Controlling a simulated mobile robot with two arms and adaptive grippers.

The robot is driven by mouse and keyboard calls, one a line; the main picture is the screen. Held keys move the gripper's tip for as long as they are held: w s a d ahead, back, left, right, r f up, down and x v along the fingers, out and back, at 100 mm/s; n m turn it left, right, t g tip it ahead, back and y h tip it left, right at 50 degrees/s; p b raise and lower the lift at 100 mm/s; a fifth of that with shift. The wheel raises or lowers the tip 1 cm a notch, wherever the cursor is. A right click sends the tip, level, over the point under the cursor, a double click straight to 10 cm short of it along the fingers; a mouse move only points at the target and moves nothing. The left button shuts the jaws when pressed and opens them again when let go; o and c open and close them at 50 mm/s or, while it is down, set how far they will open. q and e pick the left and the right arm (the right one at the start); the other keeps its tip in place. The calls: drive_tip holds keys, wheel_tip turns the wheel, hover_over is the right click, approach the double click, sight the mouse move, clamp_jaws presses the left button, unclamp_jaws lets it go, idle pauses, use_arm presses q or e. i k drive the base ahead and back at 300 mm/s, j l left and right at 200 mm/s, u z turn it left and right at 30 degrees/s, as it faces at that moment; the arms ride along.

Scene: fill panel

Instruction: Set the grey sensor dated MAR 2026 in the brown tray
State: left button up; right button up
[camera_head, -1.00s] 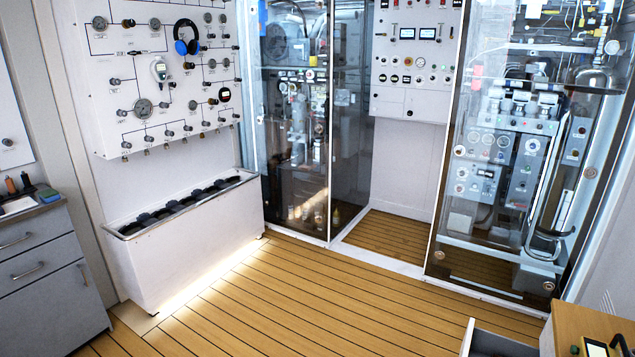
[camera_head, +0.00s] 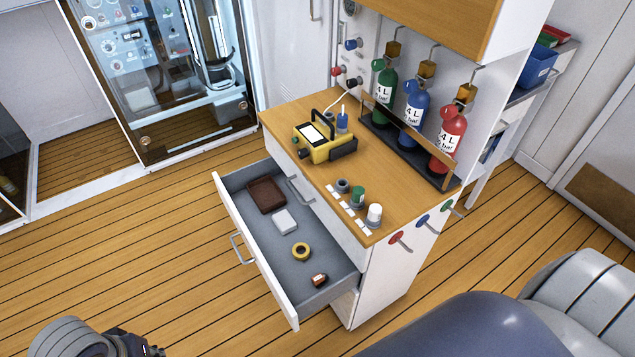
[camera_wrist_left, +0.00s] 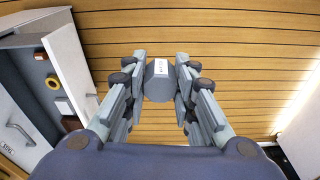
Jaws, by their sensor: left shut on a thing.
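The brown tray (camera_head: 266,195) lies at the far end of an open grey drawer (camera_head: 300,272). In the left wrist view part of the tray (camera_wrist_left: 70,123) shows at the left. My left gripper (camera_wrist_left: 159,75) is shut on a grey sensor (camera_wrist_left: 158,88) with a small white label, whose date is too small to read. It holds the sensor above the wood floor, outside the drawer. In the head view only part of my left gripper (camera_head: 128,346) shows at the bottom left edge, and the sensor is out of frame. My right gripper is not in view.
A white box (camera_head: 285,221), a yellow ring (camera_head: 302,252) and a copper-coloured block (camera_head: 319,281) also lie in the drawer. The cabinet top (camera_head: 290,115) carries a yellow device (camera_head: 325,142) and several small parts. The floor left of the drawer is clear.

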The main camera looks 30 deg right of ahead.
sight(267, 196)
drive_tip(key=i+j+z, duration=0.15)
drive_tip(key=z, duration=0.3)
drive_tip(key=i+j+z, duration=0.1)
drive_tip(key=j+z, duration=0.15)
drive_tip(key=z, duration=0.2)
drive_tip(key=j+z, duration=0.25)
drive_tip(key=z, duration=0.2)
drive_tip(key=j+z, duration=0.25)
drive_tip(key=z, duration=0.15)
drive_tip(key=i+j+z, duration=0.2)
drive_tip(key=i+j, duration=0.15)
drive_tip(key=j, duration=0.2)
drive_tip(key=i+j+z, duration=0.15)
drive_tip(key=j, duration=0.15)
